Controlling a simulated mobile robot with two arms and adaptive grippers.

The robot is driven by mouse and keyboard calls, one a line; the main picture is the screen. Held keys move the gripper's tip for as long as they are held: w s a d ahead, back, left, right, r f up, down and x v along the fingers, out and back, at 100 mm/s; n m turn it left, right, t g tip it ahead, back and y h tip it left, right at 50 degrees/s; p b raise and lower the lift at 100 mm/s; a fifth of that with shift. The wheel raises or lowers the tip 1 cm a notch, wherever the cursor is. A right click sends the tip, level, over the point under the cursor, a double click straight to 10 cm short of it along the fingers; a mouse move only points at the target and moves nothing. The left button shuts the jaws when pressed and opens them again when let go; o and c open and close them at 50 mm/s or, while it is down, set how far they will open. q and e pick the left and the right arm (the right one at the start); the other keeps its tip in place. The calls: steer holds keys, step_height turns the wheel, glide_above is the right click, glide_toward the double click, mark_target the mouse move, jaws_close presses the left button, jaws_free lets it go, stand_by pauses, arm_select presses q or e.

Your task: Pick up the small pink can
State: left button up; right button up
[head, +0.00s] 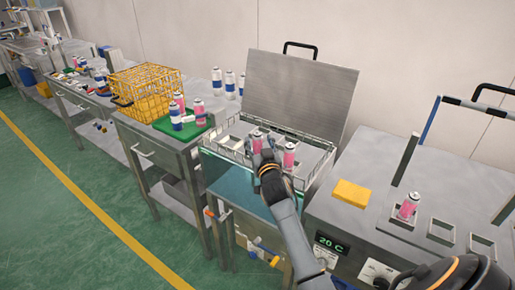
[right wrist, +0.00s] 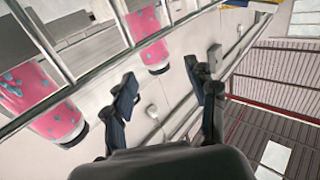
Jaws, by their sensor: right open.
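Two pink cans with metal tops stand in the wire rack of the open water bath: one pink can (head: 257,143) at the left and another pink can (head: 289,157) at the right. My right gripper (head: 266,158) is open and empty, just in front of and between them in the head view. In the right wrist view, the open right gripper (right wrist: 165,90) has nothing between its fingers. Two pink cans with blue-grey spots, one large (right wrist: 25,95) and one farther off (right wrist: 151,42), show left of and above the fingers. I cannot tell which can is the small one. My left gripper is not in view.
The bath's lid (head: 300,95) stands raised behind the wire rack (head: 232,150). A yellow block (head: 351,194) and a pink can in a slot (head: 408,207) are at the right. More cans stand on a green tray (head: 160,124) beside a yellow crate (head: 145,90).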

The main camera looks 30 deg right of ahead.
mark_target(258, 136)
steer(key=x, duration=0.4)
steer(key=shift+w+d+r+p, duration=0.1)
steer(key=shift+w+d+p, duration=0.1)
steer(key=shift+p, duration=0.1)
jaws_close()
